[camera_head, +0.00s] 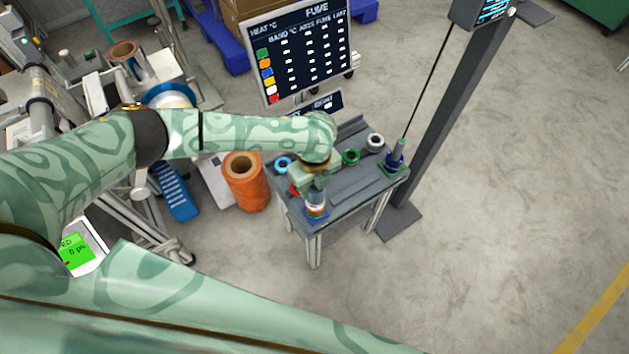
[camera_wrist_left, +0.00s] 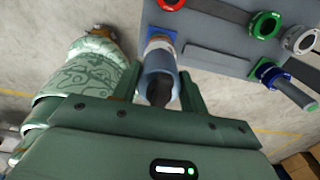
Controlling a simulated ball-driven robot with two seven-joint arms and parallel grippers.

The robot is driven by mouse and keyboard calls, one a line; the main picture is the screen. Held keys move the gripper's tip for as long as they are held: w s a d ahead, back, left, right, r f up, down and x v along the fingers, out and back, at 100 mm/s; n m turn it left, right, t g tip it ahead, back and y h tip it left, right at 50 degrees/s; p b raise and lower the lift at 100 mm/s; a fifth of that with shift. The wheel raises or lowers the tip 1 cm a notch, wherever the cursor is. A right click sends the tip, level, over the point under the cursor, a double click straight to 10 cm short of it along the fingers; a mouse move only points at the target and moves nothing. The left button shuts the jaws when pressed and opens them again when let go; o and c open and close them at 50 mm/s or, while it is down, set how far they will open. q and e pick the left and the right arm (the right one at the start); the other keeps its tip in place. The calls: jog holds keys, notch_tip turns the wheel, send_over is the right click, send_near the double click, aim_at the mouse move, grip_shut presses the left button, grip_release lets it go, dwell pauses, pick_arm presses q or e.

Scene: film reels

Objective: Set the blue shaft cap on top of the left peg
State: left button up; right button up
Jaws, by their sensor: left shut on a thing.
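My left gripper (camera_head: 316,188) reaches down over the front left of the small grey table. In the left wrist view its fingers (camera_wrist_left: 160,82) are shut on a pale blue cylindrical piece, the blue shaft cap (camera_wrist_left: 150,84), with a dark middle. The left peg (camera_head: 316,211) stands on a blue square base at the table's near edge, directly beneath the gripper. It also shows in the left wrist view (camera_wrist_left: 159,44), in line with the cap. The gripper hides the peg's upper part, and I cannot tell whether cap and peg touch. My right gripper is out of view.
The grey table (camera_head: 345,195) also carries a blue ring (camera_head: 283,163), a red ring (camera_head: 294,190), a green ring (camera_head: 350,156) and a white ring (camera_head: 375,142). The right peg (camera_head: 396,158) holds a blue collar. A dark post (camera_head: 445,125) stands beside the table. An orange spool (camera_head: 244,185) is to its left.

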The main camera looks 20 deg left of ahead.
pick_arm(q)
jog(key=shift+f, duration=0.75)
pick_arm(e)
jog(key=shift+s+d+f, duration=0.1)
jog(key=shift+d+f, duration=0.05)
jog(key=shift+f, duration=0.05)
pick_arm(q)
jog(key=shift+f, duration=0.2)
jog(key=o, duration=1.2)
notch_tip(320, 180, up, 16)
jog(key=p, duration=0.7)
jog(key=shift+r, duration=0.15)
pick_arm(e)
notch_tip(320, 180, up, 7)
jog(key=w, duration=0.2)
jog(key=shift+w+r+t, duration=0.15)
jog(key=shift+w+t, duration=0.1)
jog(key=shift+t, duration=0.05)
pick_arm(q)
jog(key=shift+d, duration=0.1)
